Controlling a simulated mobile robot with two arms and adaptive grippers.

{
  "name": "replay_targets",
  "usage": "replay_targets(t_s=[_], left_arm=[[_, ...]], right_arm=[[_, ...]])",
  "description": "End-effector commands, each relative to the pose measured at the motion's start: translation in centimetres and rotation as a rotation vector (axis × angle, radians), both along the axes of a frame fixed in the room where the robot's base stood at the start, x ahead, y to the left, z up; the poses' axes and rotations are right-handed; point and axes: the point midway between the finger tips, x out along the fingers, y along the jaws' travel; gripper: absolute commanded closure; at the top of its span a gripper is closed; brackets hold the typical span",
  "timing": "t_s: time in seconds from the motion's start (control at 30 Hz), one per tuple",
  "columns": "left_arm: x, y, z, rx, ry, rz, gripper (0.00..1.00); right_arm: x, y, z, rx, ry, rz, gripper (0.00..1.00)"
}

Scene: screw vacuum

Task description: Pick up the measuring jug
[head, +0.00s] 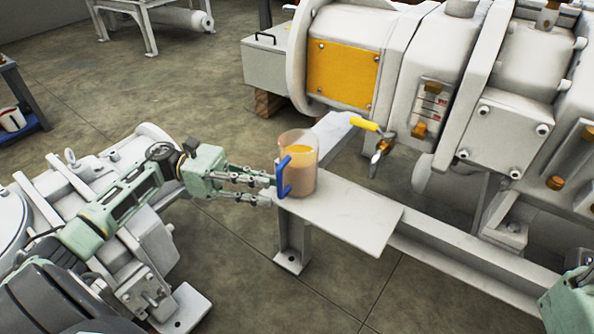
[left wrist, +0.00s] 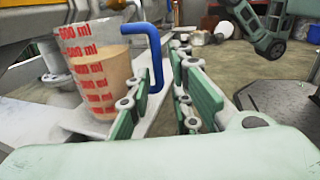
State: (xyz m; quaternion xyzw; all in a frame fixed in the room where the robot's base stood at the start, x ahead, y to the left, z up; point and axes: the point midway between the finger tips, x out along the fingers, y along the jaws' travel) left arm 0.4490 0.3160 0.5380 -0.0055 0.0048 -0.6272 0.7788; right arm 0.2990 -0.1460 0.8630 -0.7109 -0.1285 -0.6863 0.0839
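The measuring jug (head: 301,172) is clear, with orange-brown liquid inside and a blue handle. It stands upright on a light metal plate (head: 345,215), its handle facing my left gripper. My left gripper (head: 270,191) is open and empty, its fingertips close to the handle. In the left wrist view the jug (left wrist: 92,75) shows red millilitre marks, and its blue handle lies just ahead of the parted fingers (left wrist: 157,108). I cannot tell whether a finger touches the handle. My right gripper's fingers are not in view; only a green part of my right arm shows at lower right.
A yellow-handled tap (head: 377,140) sticks out from the large machine (head: 400,70) beside the jug. Another pale machine (head: 70,195) stands at left, under my left arm. The front of the plate is bare, and open floor lies between the machines.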

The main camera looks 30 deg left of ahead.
Motion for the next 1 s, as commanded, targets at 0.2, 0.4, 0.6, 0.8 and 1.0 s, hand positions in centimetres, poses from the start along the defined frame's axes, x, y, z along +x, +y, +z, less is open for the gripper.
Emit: replay_targets(t_s=[0.2, 0.4, 0.6, 0.8, 1.0], left_arm=[[0.9, -3.2, -0.6, -0.001, -0.001, -0.003, 0.81], [1.1, -4.0, -0.4, -0.001, 0.000, 0.000, 0.81], [1.1, -4.0, -0.4, -0.001, 0.001, 0.001, 0.86], [1.1, -4.0, -0.4, -0.001, 0.001, 0.001, 1.00], [1.1, -4.0, -0.4, -0.001, 0.001, 0.001, 1.00]], right_arm=[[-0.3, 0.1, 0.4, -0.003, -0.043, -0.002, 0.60], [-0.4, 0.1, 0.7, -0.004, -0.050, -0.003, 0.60], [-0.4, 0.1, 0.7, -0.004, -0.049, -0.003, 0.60], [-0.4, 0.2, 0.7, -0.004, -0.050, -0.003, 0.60], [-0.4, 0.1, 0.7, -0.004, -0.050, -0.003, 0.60]])
